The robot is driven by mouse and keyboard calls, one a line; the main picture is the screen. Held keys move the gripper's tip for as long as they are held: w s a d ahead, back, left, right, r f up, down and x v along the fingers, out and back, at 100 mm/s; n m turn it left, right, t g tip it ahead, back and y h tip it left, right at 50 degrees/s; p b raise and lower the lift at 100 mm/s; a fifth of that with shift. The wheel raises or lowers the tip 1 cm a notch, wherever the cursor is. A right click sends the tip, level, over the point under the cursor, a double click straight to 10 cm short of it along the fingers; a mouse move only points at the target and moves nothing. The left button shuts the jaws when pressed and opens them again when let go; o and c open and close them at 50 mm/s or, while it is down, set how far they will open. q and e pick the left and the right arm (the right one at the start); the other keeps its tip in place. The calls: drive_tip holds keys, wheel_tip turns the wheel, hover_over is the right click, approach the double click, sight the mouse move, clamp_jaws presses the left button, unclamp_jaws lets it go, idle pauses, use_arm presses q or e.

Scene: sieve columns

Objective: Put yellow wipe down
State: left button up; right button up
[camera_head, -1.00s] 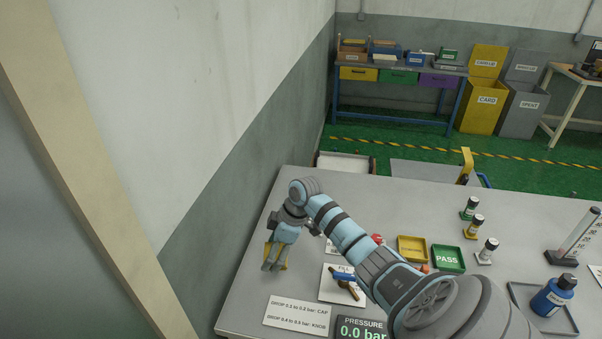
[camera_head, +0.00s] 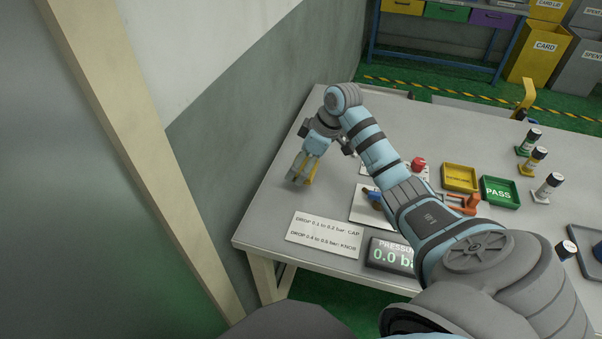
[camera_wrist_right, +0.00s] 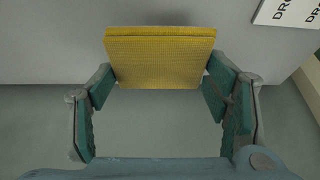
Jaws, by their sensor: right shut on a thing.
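The yellow wipe (camera_head: 311,172) is a flat yellow pad at the left side of the grey table. It fills the upper middle of the right wrist view (camera_wrist_right: 160,58), with its textured face showing. My right gripper (camera_head: 302,174) is shut on it, with a green-padded finger at each side edge of the wipe in the wrist view. The fingers partly hide the wipe in the head view. I cannot tell whether the wipe touches the table top. My left gripper is not in view.
A white instruction sign (camera_head: 325,235) lies to the front right of the gripper, with the pressure display (camera_head: 391,256) beside it. A yellow tray (camera_head: 460,178) and a green PASS tray (camera_head: 499,192) stand farther right. The table (camera_head: 275,212) is bare around the gripper.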

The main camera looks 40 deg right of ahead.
wheel_tip(320, 180, down, 4)
drive_tip(key=shift+s+f+b, duration=0.1)
drive_tip(key=shift+b, duration=0.35)
drive_tip(key=shift+f, duration=0.2)
drive_tip(key=shift+s+a+f, duration=0.1)
drive_tip(key=shift+s, duration=0.05)
drive_tip(key=o, duration=0.9)
drive_tip(key=shift+f, duration=0.2)
drive_tip(key=shift+o, duration=0.5)
drive_tip(key=shift+w+f, duration=0.1)
drive_tip(key=shift+w, duration=0.1)
drive_tip(key=shift+s, duration=0.1)
